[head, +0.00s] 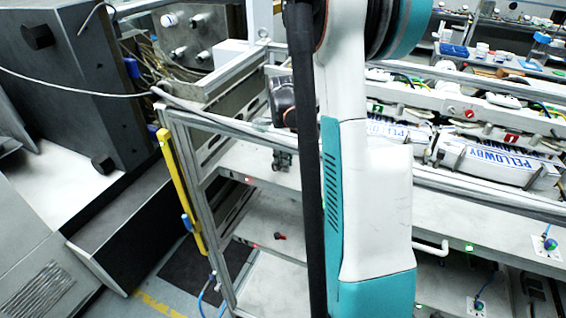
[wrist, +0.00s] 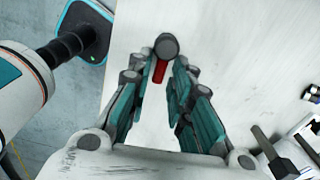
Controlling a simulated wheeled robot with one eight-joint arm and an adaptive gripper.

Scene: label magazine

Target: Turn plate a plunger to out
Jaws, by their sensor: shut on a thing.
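In the wrist view a plunger with a round dark grey knob (wrist: 166,46) and a red shank (wrist: 160,72) stands out from a pale plate (wrist: 225,50). My gripper (wrist: 158,68) has its two teal-padded fingers on either side of the plunger, shut on it near the fingertips. The exact contact is partly hidden by the fingers. In the head view a dark gripper-like end (head: 282,160) shows beside my arm, over a pale shelf; the plunger it holds cannot be made out there.
Another small red and dark plunger (head: 280,236) sits on a lower shelf. A metal frame (head: 190,130) with a yellow post (head: 180,190) stands at left. Labelled magazines (head: 490,163) lie at right. Dark fittings (wrist: 275,160) stand at the wrist view's lower right.

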